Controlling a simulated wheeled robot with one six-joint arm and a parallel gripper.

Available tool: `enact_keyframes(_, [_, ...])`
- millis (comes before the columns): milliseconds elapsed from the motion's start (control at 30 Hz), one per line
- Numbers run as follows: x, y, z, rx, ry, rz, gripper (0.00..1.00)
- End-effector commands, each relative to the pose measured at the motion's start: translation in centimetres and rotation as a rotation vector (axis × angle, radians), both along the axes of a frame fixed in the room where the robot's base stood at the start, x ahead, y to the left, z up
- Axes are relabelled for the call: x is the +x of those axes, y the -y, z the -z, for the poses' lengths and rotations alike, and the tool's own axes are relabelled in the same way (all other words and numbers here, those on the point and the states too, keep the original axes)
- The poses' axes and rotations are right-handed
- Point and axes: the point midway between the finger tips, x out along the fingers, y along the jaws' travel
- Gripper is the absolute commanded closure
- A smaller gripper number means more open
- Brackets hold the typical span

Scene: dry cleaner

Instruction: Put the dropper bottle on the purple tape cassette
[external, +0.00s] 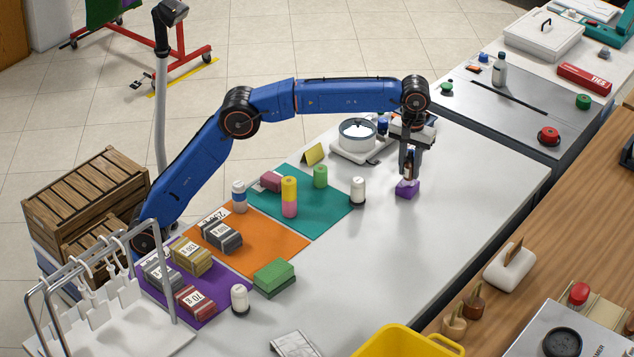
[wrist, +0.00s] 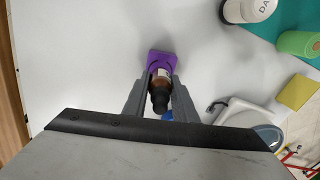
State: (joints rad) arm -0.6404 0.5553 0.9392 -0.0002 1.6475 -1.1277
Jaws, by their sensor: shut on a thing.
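The dropper bottle (external: 409,166) is small and brown with a dark top. It stands upright between the fingers of my gripper (external: 408,158), which is shut on it. The purple tape cassette (external: 407,188) lies on the white table directly under the bottle. In the wrist view the bottle (wrist: 160,92) is between the two grey fingers, with its pale label partly showing. The purple cassette (wrist: 160,58) shows beyond and around its lower end. I cannot tell whether the bottle's base touches the cassette, because the fingers hide part of it.
A white scale with a round pan (external: 357,133) stands left of my gripper, beside a yellow card (external: 314,153). A white-labelled bottle (external: 358,191) stands near the teal mat (external: 330,212). Several colored items sit on mats farther left. The table right of the cassette is clear.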

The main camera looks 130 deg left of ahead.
Motion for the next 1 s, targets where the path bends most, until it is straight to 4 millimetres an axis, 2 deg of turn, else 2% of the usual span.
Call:
enact_keyframes(133, [0.0, 0.0, 1.4, 0.000, 0.000, 0.000, 0.98])
enact_keyframes(567, [0.0, 0.0, 1.9, 0.000, 0.000, 0.000, 0.98])
enact_keyframes(600, [0.0, 0.0, 1.9, 0.000, 0.000, 0.000, 0.66])
enact_keyframes(633, [0.0, 0.0, 1.9, 0.000, 0.000, 0.000, 0.58])
enact_keyframes(1000, [0.0, 0.0, 1.6, 0.000, 0.000, 0.000, 0.56])
